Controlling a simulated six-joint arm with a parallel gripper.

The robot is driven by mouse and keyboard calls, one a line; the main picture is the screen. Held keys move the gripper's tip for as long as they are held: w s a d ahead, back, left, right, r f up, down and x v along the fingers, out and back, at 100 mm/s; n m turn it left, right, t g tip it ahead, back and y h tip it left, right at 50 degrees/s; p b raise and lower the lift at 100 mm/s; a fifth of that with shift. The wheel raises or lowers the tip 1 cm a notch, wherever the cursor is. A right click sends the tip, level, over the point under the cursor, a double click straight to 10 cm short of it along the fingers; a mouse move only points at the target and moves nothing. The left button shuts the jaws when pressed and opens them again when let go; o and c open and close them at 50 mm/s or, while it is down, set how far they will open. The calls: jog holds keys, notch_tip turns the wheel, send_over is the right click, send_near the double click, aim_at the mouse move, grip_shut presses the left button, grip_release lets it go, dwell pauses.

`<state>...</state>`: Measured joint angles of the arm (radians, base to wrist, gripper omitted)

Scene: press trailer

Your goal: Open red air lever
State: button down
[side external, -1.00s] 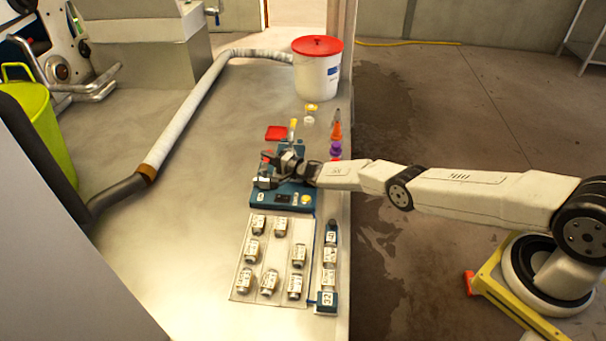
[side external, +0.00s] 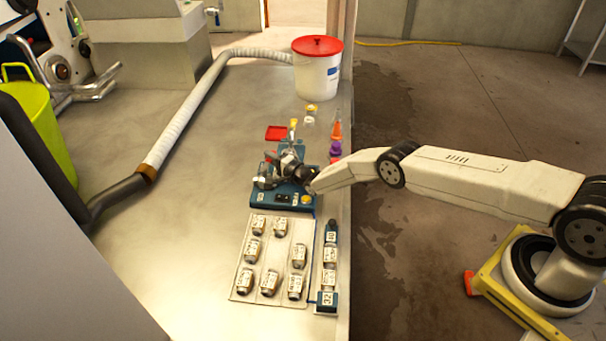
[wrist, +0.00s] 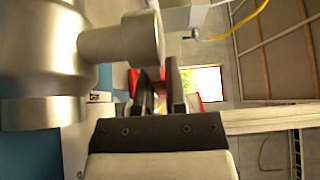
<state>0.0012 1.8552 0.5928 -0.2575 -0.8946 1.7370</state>
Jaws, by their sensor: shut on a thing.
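The blue press unit (side external: 268,202) stands on the bench, with a grey metal body on top. My gripper (side external: 266,178) is at the upper part of this unit, reaching in from the right. In the wrist view my gripper's two dark fingers (wrist: 160,92) are close together beside a large grey metal cylinder (wrist: 120,45). Red parts of the air lever (wrist: 194,102) show at and beyond the fingers. The fingers are shut on the lever, though they hide most of it. In the side view the lever is hidden behind my gripper.
A panel with several labelled metal cylinders (side external: 272,262) lies in front of the unit, with a narrow blue rack (side external: 328,302) beside it. A red tray (side external: 276,132), orange and purple items (side external: 335,148) and a white bucket (side external: 317,80) stand behind.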

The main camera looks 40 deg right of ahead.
jog(key=shift+s+d+r+m+h, duration=0.15)
jog(key=shift+d+m+h, duration=0.1)
jog(key=shift+m+h, duration=0.25)
jog(key=c, duration=0.7)
grip_release()
jog(key=shift+s, duration=0.2)
jog(key=shift+s+d, duration=0.25)
jog(key=shift+s, duration=1.6)
jog(key=shift+s+d, duration=0.2)
jog(key=shift+s, duration=1.65)
